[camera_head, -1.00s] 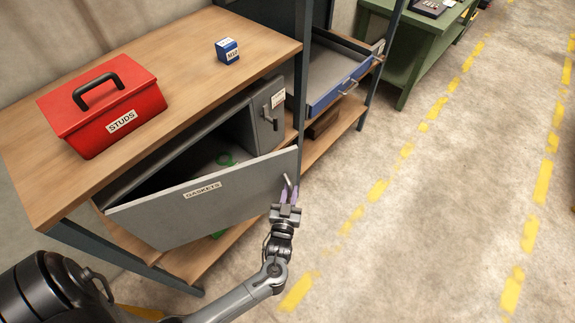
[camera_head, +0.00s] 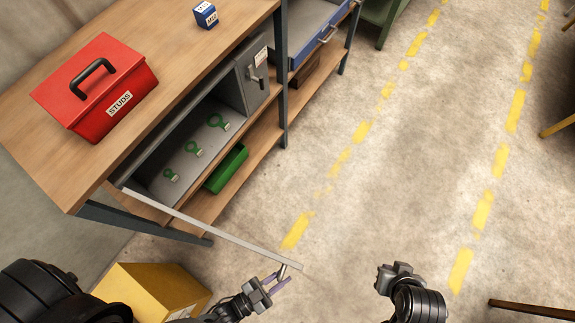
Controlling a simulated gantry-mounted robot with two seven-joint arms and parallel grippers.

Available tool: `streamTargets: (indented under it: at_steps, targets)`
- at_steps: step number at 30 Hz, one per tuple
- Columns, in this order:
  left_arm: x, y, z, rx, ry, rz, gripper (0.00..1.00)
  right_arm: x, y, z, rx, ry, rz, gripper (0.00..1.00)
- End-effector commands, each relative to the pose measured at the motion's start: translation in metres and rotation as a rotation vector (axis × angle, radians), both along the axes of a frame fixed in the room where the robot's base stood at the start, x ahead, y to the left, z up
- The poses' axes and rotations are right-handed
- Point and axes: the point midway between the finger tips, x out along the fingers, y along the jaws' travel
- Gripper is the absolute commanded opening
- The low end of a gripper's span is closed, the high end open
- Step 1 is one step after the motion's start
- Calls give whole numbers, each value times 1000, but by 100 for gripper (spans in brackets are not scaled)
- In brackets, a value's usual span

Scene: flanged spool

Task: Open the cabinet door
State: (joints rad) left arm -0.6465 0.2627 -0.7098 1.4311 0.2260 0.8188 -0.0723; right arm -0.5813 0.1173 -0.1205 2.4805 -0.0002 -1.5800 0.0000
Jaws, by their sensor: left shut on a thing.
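The grey cabinet door (camera_head: 215,231) stands swung well out from the cabinet (camera_head: 187,122), seen nearly edge-on. Its hinge side is at the left, and its free end points toward the floor at the lower middle. My left gripper (camera_head: 277,279) is at the free end, its purple fingers shut on the door handle (camera_head: 284,268). The cabinet interior shows several green rings with tags (camera_head: 194,149). The GASKETS label on the door face is out of sight now. Part of my right arm's end (camera_head: 400,275) shows at the lower right; its fingers cannot be made out.
A red STUDS toolbox (camera_head: 95,88) and a small blue box (camera_head: 205,15) sit on the wooden bench top (camera_head: 165,62). A green bin (camera_head: 227,168) is on the shelf below. A yellow box (camera_head: 155,288) stands on the floor near the door.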

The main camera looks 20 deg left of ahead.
Motion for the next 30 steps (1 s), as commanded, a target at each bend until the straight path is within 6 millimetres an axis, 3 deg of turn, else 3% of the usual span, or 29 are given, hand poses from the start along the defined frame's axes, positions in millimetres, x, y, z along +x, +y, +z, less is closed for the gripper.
streamTargets:
  at_steps: [1, 6, 12, 18, 28, 29, 30]
  targets:
    - [-18, 2, 1, 0, 2, -37, 0, 0, 0, 3, 0, 1, 0, 0]
    - [-61, 8, 1, 0, 0, -127, 0, 0, -1, 5, -2, 2, 1, 0]
    - [-91, 14, 0, 0, 0, -187, 0, 0, -1, 6, -4, 1, 3, 0]
    - [-100, 17, 0, 0, -2, -208, 0, 0, -1, 6, -5, 1, 3, 0]
    - [-101, 17, -1, 0, -1, -208, 0, 0, -1, 6, -5, 0, 3, 0]
    - [-101, 17, -1, 0, -1, -208, 25, 0, -1, 6, -5, 0, 3, 0]
    - [-100, 17, -1, 0, -1, -208, 31, 0, -1, 7, -5, 0, 3, 0]
